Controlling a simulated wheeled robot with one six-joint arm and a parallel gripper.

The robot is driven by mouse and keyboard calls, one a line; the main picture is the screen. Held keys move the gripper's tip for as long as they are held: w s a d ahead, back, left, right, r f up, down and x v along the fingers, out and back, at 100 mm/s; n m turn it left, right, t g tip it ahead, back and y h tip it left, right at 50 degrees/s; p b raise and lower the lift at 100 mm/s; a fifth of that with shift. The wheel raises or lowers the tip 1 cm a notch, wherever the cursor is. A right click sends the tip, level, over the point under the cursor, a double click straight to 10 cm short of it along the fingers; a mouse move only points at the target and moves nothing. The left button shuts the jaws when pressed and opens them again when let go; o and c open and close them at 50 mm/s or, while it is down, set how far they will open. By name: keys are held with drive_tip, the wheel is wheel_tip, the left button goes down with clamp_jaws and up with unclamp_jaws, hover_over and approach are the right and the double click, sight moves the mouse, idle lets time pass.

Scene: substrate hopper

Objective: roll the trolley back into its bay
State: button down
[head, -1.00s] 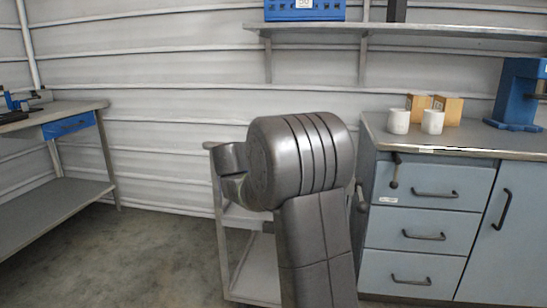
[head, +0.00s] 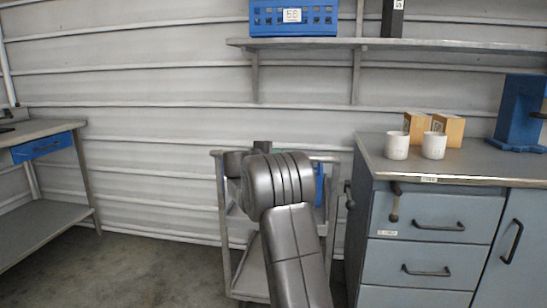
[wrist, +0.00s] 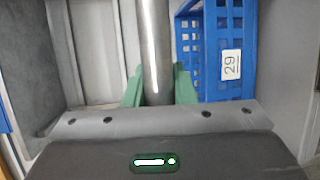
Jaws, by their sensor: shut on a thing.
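The trolley (head: 225,225) is a grey open frame with shelves, standing against the ribbed wall just left of the blue-grey cabinet in the head view. My arm hides much of its middle. In the wrist view, the green fingers of my gripper (wrist: 157,92) are closed around a bare metal bar, the trolley's handle (wrist: 154,40). A blue crate (wrist: 209,80) labelled 29 sits to the right of the bar, and a sliver of blue shows on the trolley in the head view. My gripper's fingers are hidden in the head view. No marked bay can be made out.
The cabinet (head: 420,222) stands close to the trolley's right side, with white mugs (head: 397,146) and small boxes on top. A workbench (head: 45,130) with a lower shelf is at the left. Open floor (head: 130,275) lies between. A wall shelf (head: 390,44) hangs above.

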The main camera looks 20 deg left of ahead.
drive_tip(key=shift+w+a+r, duration=0.1)
drive_tip(key=shift+w+a, duration=0.1)
drive_tip(key=shift+w, duration=0.65)
drive_tip(key=c, duration=1.6)
unclamp_jaws()
drive_tip(key=shift+r, duration=0.1)
drive_tip(key=o, duration=0.4)
drive_tip(key=shift+w+f, duration=0.2)
drive_tip(key=shift+s, duration=0.1)
drive_tip(key=p+v, duration=0.1)
drive_tip(key=v, duration=1.2)
drive_tip(key=shift+s+p, duration=0.35)
